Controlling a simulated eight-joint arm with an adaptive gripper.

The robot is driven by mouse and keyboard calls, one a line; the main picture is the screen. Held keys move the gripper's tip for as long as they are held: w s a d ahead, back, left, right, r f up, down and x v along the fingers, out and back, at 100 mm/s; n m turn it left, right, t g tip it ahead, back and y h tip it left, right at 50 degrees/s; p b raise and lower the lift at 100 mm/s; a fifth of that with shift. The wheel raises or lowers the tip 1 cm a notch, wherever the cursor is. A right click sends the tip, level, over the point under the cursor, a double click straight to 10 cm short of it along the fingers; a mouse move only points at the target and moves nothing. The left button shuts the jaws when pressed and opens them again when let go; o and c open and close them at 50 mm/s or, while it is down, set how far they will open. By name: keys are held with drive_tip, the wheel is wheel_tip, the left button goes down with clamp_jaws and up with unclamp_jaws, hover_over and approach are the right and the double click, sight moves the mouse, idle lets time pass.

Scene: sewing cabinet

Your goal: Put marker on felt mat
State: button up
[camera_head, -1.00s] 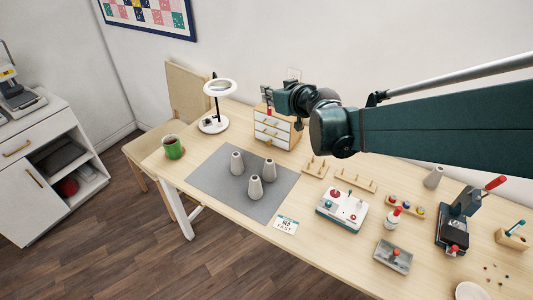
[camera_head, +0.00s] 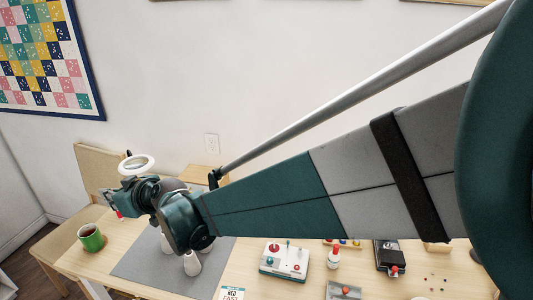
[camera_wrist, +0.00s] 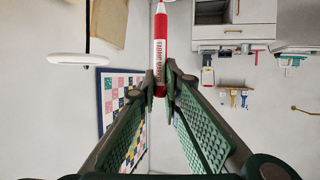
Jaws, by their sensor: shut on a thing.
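A red marker (camera_wrist: 161,50) with a white label band is held between the fingers of my gripper (camera_wrist: 160,82) in the wrist view. My gripper (camera_head: 112,201) shows at the left in the head view, raised above the table, with a small red part of the marker (camera_head: 119,214) below it. The grey felt mat (camera_head: 140,268) lies flat on the table, to the lower right of my gripper in the picture. Pale cones (camera_head: 191,264) stand on it. My arm hides part of the mat and cones.
A ring lamp (camera_head: 136,164) rises behind my gripper. A card (camera_head: 230,293), a control box (camera_head: 284,261) and a red-capped bottle (camera_head: 334,259) stand right of the mat. The mat's left front part looks clear.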

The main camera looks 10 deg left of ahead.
wheel_tip(320, 180, down, 16)
drive_tip(key=shift+f, duration=0.25)
idle(0.5)
wheel_tip(320, 180, down, 6)
drive_tip(key=b, duration=0.1)
idle(0.4)
drive_tip(key=shift+f, duration=0.2)
drive_tip(key=shift+f+b, duration=0.7)
drive_tip(key=shift+f, duration=1.1)
drive_tip(key=shift+f, duration=0.15)
drive_tip(key=o, duration=0.7)
drive_tip(key=shift+r, duration=0.25)
drive_tip(key=p+v, duration=0.1)
drive_tip(key=v, duration=1)
drive_tip(key=shift+d+p, duration=0.4)
